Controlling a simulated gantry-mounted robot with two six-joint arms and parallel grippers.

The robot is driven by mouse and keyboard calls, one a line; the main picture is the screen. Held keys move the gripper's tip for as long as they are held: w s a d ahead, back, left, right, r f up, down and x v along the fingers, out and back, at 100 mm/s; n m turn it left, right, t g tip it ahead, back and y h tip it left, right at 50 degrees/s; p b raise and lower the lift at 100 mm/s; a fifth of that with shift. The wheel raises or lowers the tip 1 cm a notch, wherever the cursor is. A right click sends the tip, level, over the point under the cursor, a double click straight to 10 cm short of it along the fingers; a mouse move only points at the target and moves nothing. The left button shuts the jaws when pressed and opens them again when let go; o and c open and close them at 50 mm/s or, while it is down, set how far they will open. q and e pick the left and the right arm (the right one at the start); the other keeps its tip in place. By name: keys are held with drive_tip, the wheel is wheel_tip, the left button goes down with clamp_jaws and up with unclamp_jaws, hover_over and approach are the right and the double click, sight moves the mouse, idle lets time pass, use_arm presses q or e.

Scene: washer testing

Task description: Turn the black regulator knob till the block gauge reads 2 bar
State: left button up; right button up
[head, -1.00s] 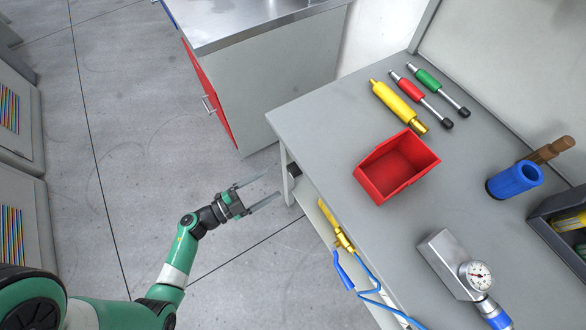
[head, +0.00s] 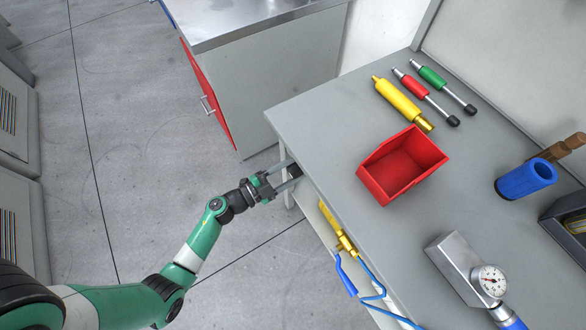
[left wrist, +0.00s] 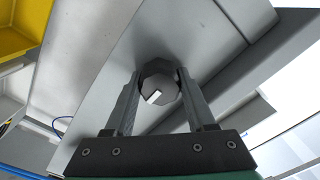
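The black regulator knob (head: 295,170) sits at the left edge of the workbench, below its top. In the left wrist view the dark, faceted knob (left wrist: 158,84) with a white mark lies between my two fingers. My left gripper (head: 287,175) is open, with one finger on each side of the knob (left wrist: 160,88). I cannot tell whether the fingers touch it. The block gauge is a metal block (head: 452,260) with a round white dial (head: 490,280) on the bench. The needle is too small to read. My right gripper is not in view.
A red bin (head: 400,165) stands on the bench, with yellow, red and green tools behind it. Open floor lies left.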

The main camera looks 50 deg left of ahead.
use_arm(q)
clamp_jaws()
drive_tip(key=shift+m, duration=1.3)
drive_tip(key=m, duration=0.2)
drive_tip(key=shift+m+p, duration=0.3)
drive_tip(key=shift+m, duration=0.1)
drive_tip(key=m, duration=0.6)
drive_tip(key=shift+m+b, duration=0.3)
drive_tip(key=o, duration=0.7)
unclamp_jaws()
